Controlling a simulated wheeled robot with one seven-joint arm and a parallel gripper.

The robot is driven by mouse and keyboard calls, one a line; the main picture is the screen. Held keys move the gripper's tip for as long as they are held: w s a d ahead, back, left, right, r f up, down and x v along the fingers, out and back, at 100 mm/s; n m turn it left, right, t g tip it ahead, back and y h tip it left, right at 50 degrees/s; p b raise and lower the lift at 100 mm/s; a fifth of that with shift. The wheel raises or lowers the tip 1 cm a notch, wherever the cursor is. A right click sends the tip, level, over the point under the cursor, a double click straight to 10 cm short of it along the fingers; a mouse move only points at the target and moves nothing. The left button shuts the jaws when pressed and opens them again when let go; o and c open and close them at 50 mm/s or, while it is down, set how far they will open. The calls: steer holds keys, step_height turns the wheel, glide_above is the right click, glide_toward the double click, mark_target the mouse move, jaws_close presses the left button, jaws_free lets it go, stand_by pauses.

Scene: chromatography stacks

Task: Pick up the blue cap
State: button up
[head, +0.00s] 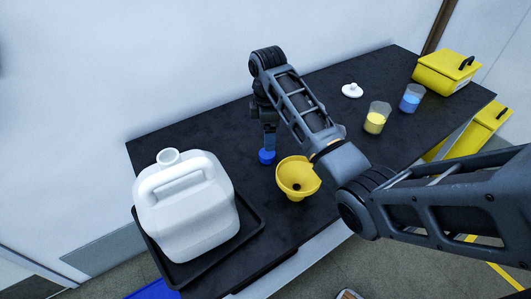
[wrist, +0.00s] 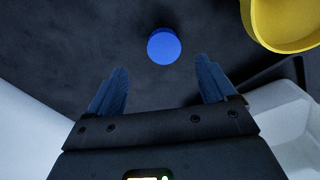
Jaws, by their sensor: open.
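The blue cap (head: 266,157) sits on the dark table, between the white jug and the yellow funnel. In the wrist view the round blue cap (wrist: 164,46) lies ahead of the fingertips, roughly centred between them. My gripper (head: 269,142) points down just over the cap in the head view. In the wrist view my gripper (wrist: 160,78) is open, its two dark fingers apart with nothing between them. In the head view the fingers partly cover the cap's far side, and I cannot tell whether they touch it.
The yellow funnel (head: 297,178) stands close to the cap's right. A white jug (head: 184,212) stands on a black tray (head: 252,232) at left. A white lid (head: 352,90), a yellow-filled beaker (head: 376,118), a blue-filled beaker (head: 411,98) and a yellow case (head: 445,72) are further right.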

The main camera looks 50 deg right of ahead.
mark_target(268, 153)
steer(key=shift+s+a+f+p, duration=0.15)
steer(key=shift+f+p, duration=0.1)
steer(key=shift+f, duration=1.5)
steer(key=shift+s+f+p, duration=0.15)
steer(key=shift+f+p, duration=0.05)
steer(key=shift+f, duration=1.55)
steer(key=c, duration=1.1)
steer(key=shift+r, duration=0.15)
